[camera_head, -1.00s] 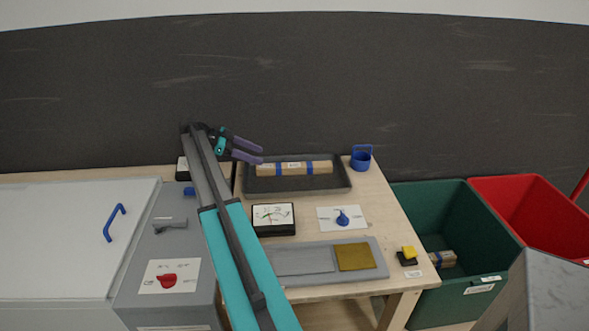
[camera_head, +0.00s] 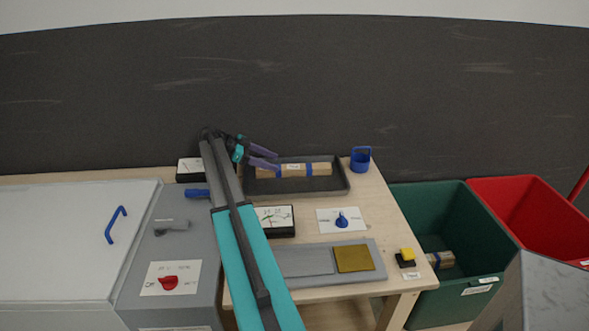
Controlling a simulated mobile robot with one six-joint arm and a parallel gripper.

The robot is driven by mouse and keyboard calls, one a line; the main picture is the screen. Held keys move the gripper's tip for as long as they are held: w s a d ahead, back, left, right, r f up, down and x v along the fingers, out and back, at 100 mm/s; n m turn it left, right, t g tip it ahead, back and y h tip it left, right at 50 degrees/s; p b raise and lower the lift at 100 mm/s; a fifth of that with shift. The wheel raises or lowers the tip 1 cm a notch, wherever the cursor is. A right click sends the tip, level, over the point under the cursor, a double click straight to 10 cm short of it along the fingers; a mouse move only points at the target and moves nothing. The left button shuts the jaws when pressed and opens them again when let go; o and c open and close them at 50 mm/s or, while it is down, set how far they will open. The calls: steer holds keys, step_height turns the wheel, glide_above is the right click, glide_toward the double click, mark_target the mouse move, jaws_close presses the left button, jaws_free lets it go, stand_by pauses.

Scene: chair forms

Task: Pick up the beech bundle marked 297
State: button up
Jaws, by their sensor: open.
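A beech bundle (camera_head: 318,169) with blue bands and a small white label lies in a dark tray (camera_head: 338,185) at the back of the wooden table. The number on its label is too small to read. My gripper (camera_head: 274,159), with two purple fingers, is open at the bundle's left end. One finger appears in front of that end and partly hides it; I cannot tell whether they touch. Another banded bundle (camera_head: 444,260) lies in the green bin (camera_head: 474,224); its marking cannot be read.
A blue cup (camera_head: 360,159) stands right of the tray. In front are a dial gauge (camera_head: 275,220), a blue knob on a white plate (camera_head: 341,219), a grey board with a gold pad (camera_head: 354,258) and a yellow button (camera_head: 407,254). A red bin (camera_head: 545,220) is at right.

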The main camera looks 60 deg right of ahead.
mark_target(288, 167)
steer(key=shift+x, duration=1.45)
steer(key=shift+p, duration=0.3)
steer(key=shift+s+d+f+p, duration=0.25)
steer(key=shift+s+d+p, duration=0.1)
steer(key=shift+s+p, duration=0.25)
steer(key=shift+p+x, duration=0.65)
steer(key=shift+x, duration=1.2)
steer(key=c, duration=1.4)
steer(key=shift+r, duration=0.15)
